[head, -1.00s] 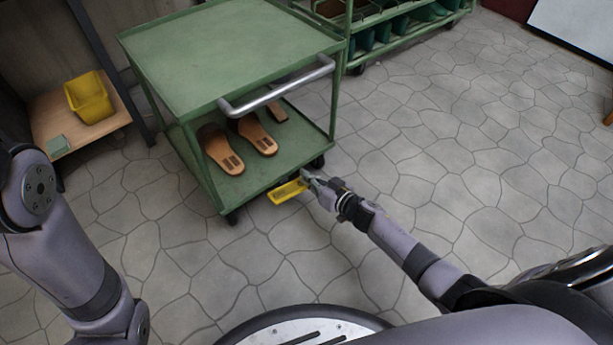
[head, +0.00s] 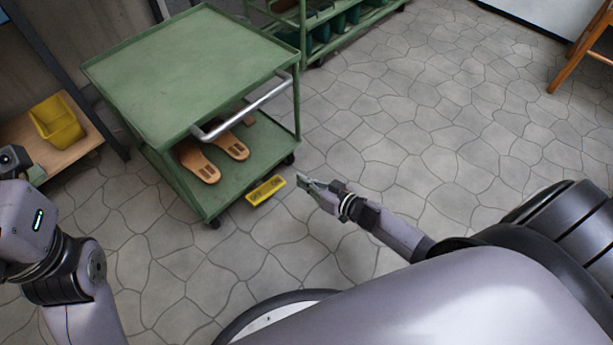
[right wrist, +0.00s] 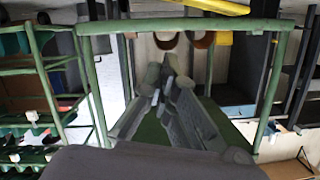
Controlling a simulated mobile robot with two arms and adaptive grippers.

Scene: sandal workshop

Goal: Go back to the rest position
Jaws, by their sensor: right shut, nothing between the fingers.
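My right gripper (head: 303,182) is shut and empty, over the floor just right of the green cart. It also shows in the right wrist view (right wrist: 160,88), with its fingers pointing toward the cart. A gap separates it from a yellow piece with dark markings (head: 266,190) at the front edge of the cart's lower shelf. I cannot tell exactly how that piece is held there. My left arm is raised at the left edge of the head view.
The green cart (head: 185,70) has a bare top, a metal handle (head: 243,107) and brown sandals (head: 198,162) on its lower shelf. A yellow bin (head: 57,122) sits on a wooden shelf at left. A green rack (head: 345,28) stands behind. Floor at right is clear up to a wooden stool (head: 583,45).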

